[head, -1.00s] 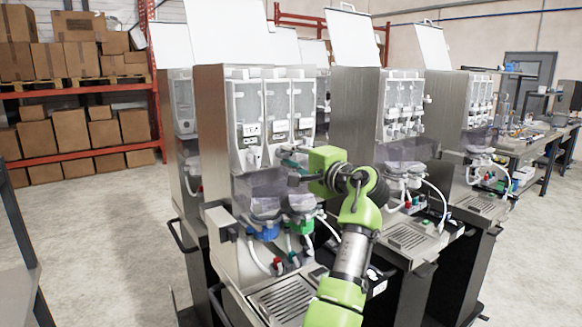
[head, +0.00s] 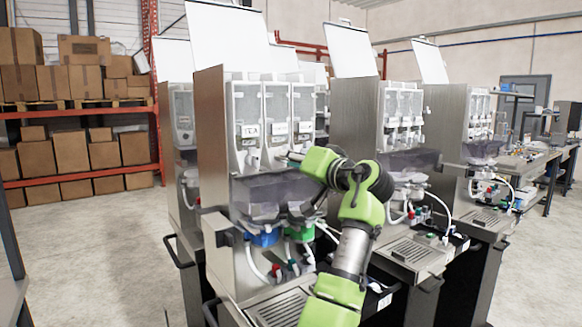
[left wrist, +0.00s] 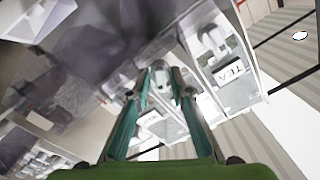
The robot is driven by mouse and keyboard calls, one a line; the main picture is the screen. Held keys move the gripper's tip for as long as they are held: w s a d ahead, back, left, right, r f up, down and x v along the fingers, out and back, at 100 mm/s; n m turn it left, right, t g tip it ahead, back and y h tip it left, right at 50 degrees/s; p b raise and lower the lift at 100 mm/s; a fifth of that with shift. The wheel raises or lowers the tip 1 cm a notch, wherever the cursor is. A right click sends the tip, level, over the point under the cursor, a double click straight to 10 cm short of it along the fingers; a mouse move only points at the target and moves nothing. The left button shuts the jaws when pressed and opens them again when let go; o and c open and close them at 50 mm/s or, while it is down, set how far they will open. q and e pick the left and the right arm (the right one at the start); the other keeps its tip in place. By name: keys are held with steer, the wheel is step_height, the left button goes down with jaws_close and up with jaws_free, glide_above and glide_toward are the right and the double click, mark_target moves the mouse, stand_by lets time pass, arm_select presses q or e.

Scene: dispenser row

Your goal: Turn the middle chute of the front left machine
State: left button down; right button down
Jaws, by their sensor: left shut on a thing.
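The front left machine (head: 212,150) is a tall steel dispenser with three clear canisters side by side, each with a white chute below. In the head view my left gripper (head: 285,156) reaches across from the right to the foot of the middle canister (head: 277,112). In the left wrist view its teal fingers (left wrist: 161,80) are closed around a pale chute, the middle chute (left wrist: 160,70); the gripper hides most of this chute in the head view. The left chute (head: 253,158) hangs free, pointing down. My right gripper is not in view.
Below the chutes are a smoky clear cover (head: 262,192), a blue collar (head: 264,238), a green collar (head: 300,232) and white hoses. More dispensers (head: 352,140) stand close on the right. Bare floor (head: 90,260) lies to the left.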

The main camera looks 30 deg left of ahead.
arm_select(q)
steer(key=shift+s+a+r+n+b, duration=0.1)
steer(key=shift+n+b, duration=1)
steer(key=shift+n, duration=2.2)
steer(key=c, duration=2.2)
jaws_free()
steer(key=shift+o, duration=0.2)
steer(key=shift+a, duration=0.2)
steer(key=v, duration=1.2)
